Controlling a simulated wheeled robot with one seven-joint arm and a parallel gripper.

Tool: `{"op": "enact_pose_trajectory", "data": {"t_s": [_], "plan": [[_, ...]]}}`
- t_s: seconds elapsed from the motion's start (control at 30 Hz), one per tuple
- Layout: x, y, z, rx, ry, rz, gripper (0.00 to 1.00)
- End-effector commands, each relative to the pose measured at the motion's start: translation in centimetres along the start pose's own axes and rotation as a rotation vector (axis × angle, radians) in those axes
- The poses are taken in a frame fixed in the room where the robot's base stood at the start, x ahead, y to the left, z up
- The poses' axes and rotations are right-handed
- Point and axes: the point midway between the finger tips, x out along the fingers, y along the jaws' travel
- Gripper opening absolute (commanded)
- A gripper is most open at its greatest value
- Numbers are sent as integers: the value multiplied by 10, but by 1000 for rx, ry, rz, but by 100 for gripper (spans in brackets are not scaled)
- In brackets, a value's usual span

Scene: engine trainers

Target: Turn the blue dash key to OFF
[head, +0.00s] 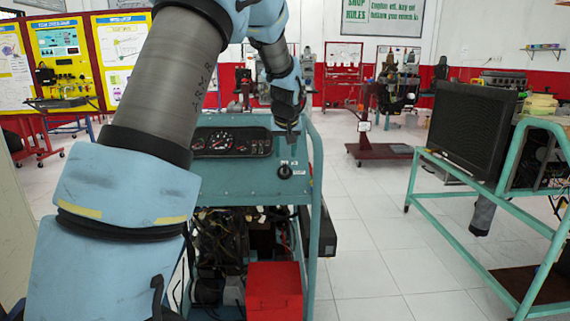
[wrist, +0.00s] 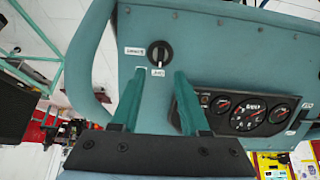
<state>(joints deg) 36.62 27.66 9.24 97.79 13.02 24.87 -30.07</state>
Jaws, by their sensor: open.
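The dash key (wrist: 159,53) is a dark round switch with a raised bar, set in the blue dash panel (wrist: 215,60). Its bar looks roughly vertical in the wrist view. One small white label lies to its left and another just below it; I cannot read them surely. In the head view the key (head: 285,171) sits at the right of the blue panel (head: 235,185). My gripper (wrist: 159,71) is open and empty. Its two green fingers point at the panel, with the key between and just beyond their tips. I see no contact.
A gauge cluster (head: 230,142) is left of the key. The stand's curved teal frame (head: 316,190) rises close on the right. A red box (head: 274,290) is low in front of the engine. Clear tiled floor (head: 365,240) lies to the right, before a teal stand (head: 470,225).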

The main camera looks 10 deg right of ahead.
Motion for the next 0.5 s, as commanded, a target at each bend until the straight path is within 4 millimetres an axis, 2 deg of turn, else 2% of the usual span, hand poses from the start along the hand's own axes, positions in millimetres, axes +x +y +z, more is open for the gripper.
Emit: {"op": "enact_pose_trajectory", "data": {"t_s": [0.1,0.2,0.5], "plan": [[-16,0,0,-1,1,0,45],[-23,0,0,-1,0,0,45],[-27,0,0,-1,-1,-1,45]]}}
